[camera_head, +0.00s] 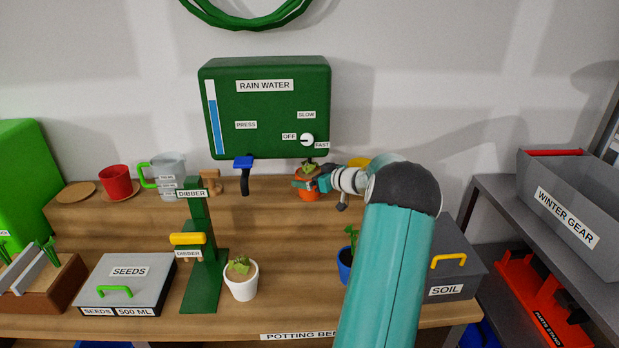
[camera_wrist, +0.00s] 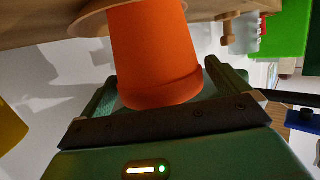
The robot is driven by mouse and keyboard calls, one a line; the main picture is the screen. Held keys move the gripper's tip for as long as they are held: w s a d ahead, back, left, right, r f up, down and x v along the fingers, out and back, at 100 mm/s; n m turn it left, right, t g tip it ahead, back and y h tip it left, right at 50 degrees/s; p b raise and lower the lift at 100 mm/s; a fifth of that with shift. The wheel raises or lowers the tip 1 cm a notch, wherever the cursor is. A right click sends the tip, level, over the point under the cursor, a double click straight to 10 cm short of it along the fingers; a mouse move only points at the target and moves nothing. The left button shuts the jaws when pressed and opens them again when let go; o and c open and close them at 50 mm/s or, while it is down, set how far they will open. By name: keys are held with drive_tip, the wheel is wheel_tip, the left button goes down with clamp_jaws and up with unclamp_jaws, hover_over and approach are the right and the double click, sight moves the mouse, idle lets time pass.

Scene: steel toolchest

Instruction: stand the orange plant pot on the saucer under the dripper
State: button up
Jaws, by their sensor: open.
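The orange plant pot (camera_head: 309,194) stands upright on the upper shelf below the green RAIN WATER box (camera_head: 266,110), with a green plant in it. My gripper (camera_head: 316,184) is at the pot, partly covering it. In the wrist view, which is turned over, the open fingers of my gripper (camera_wrist: 160,76) lie either side of the pot (camera_wrist: 155,45). The left finger looks close to the pot; the right one shows a gap. A brown saucer (camera_wrist: 88,23) shows at the pot's base, and the pot appears to rest on it. The dripper outlet is not clearly seen.
A blue lever (camera_head: 244,163) hangs left of the pot. A red pot (camera_head: 116,178), a clear jug (camera_head: 170,180) and an empty saucer (camera_head: 77,192) stand further left. Below are a white pot (camera_head: 241,284), the green dibber stand (camera_head: 203,265) and the SOIL box (camera_head: 455,275).

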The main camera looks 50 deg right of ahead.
drive_tip(key=v, duration=1.1)
